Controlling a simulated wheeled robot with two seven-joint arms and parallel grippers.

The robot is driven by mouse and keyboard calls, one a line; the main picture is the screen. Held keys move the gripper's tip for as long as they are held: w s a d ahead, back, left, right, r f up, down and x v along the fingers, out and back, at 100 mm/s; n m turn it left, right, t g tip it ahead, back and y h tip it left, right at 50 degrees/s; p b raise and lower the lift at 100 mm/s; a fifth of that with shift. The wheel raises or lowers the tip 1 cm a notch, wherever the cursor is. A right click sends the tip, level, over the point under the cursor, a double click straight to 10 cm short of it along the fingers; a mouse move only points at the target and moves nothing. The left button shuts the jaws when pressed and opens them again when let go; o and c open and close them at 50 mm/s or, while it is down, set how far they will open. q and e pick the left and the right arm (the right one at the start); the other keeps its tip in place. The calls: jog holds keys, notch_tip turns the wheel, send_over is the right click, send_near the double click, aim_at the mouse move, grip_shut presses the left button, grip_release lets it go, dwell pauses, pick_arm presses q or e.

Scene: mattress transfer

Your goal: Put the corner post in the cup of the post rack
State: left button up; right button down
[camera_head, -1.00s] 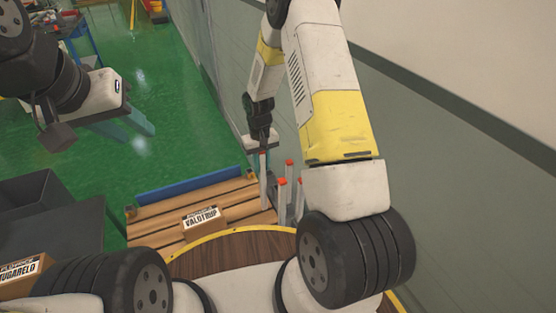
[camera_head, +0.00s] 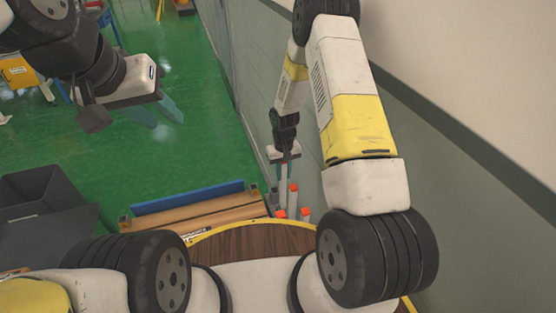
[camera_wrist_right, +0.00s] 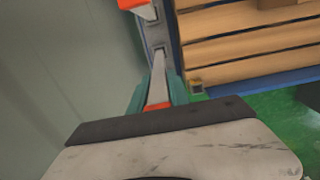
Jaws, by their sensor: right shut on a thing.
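My right gripper (camera_head: 284,160) is shut on a grey corner post (camera_head: 283,180), which hangs below it beside several orange-capped posts (camera_head: 293,188). In the right wrist view the held post (camera_wrist_right: 158,88) has an orange end between the teal fingers (camera_wrist_right: 157,95). Beyond it is the grey strip of the post rack (camera_wrist_right: 153,32) with square cups (camera_wrist_right: 160,49), and an orange-capped post (camera_wrist_right: 143,10) at the top. I cannot tell whether the held post's far end is in a cup. My left gripper (camera_head: 156,112) is open and empty over the green floor.
A wooden slatted pallet (camera_head: 195,211) with a blue edge (camera_head: 187,197) lies left of the posts. A grey wall (camera_head: 240,90) runs close on the right. A dark bin (camera_head: 45,195) stands at left. Open green floor (camera_head: 190,150) lies beyond the pallet.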

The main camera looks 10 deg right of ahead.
aim_at(283, 179)
jog(key=shift+f, duration=1.55)
jog(key=c, duration=1.2)
grip_release()
jog(key=shift+f, duration=0.1)
jog(key=shift+c, duration=0.2)
